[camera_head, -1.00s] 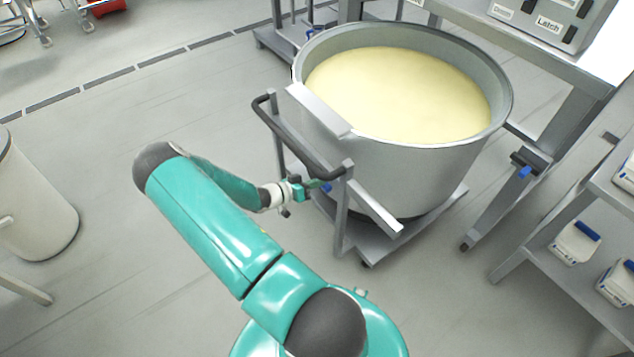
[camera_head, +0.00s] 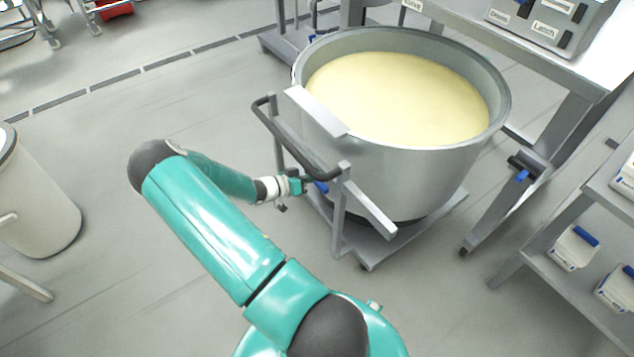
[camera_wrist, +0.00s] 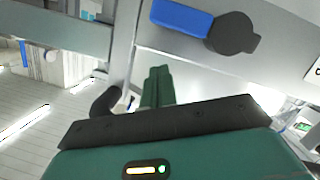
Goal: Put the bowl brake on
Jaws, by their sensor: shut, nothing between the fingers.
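The large grey metal bowl (camera_head: 400,165), filled with pale yellow dough, stands on a wheeled trolley (camera_head: 385,253) with a dark push handle (camera_head: 290,146). A blue brake lever (camera_head: 321,187) shows low behind the handle frame. In the wrist view the blue lever (camera_wrist: 181,17) extends left from a dark round pivot (camera_wrist: 234,33) on a grey panel, slightly tilted. My gripper (camera_head: 306,186) is just left of the lever in the head view. Its green fingers (camera_wrist: 157,86) are shut and empty, below the lever in the wrist view. They look apart from it.
A grey machine frame (camera_head: 560,125) with a labelled control panel (camera_head: 545,22) stands at the right. A shelf (camera_head: 560,285) with white blue-topped containers is at the lower right. A pale bin (camera_head: 35,205) stands at the left.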

